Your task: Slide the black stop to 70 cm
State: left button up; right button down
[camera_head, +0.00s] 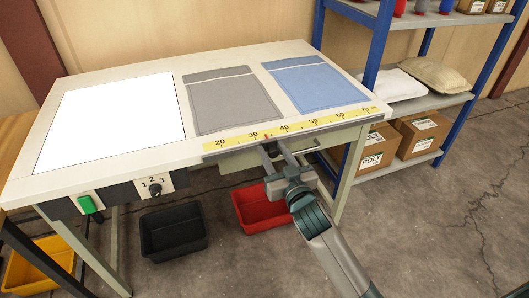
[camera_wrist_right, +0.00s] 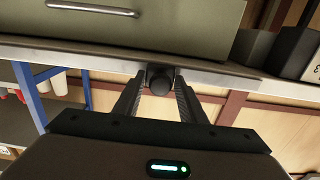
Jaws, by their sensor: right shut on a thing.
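The yellow scale (camera_head: 300,128) runs along the front edge of the table, with numbers from 20 on the left to 70 on the right. The black stop (camera_head: 268,147) sits on the rail under the scale, with a small red mark above it between 30 and 40, near 35. My right gripper (camera_head: 273,153) reaches in from the front and is shut on the stop. In the right wrist view, the stop's round black knob (camera_wrist_right: 160,82) is between the two fingers (camera_wrist_right: 160,92). My left gripper is out of view.
The table (camera_head: 180,72) carries a white panel (camera_head: 115,115), a grey cloth piece (camera_head: 230,100) and a blue one (camera_head: 315,85). A green switch (camera_head: 90,203) and a numbered dial (camera_head: 154,188) are at front left. Black (camera_head: 173,228) and red (camera_head: 262,208) bins stand below. The rail rightward looks clear.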

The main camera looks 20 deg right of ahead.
jog(key=d+p, duration=0.1)
jog(key=d, duration=0.5)
jog(key=shift+w+d+r+p, duration=0.1)
jog(key=shift+d+r+p, duration=0.05)
jog(key=shift+d+p, duration=0.2)
jog(key=d, duration=0.5)
jog(key=d+p, duration=0.1)
jog(key=d, duration=0.5)
jog(key=d+p, duration=0.1)
jog(key=d, duration=0.5)
jog(key=shift+w, duration=0.3)
jog(key=d+b, duration=0.1)
jog(key=d, duration=1.1)
jog(key=shift+w+d, duration=0.2)
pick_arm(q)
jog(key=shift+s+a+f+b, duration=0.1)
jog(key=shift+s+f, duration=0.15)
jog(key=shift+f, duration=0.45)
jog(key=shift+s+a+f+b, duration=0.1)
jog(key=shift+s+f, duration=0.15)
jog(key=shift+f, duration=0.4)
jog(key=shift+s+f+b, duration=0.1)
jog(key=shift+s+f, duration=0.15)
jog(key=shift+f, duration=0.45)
pick_arm(e)
jog(key=shift+d, duration=0.5)
jog(key=c, duration=1.5)
grip_release()
jog(key=shift+d, duration=0.15)
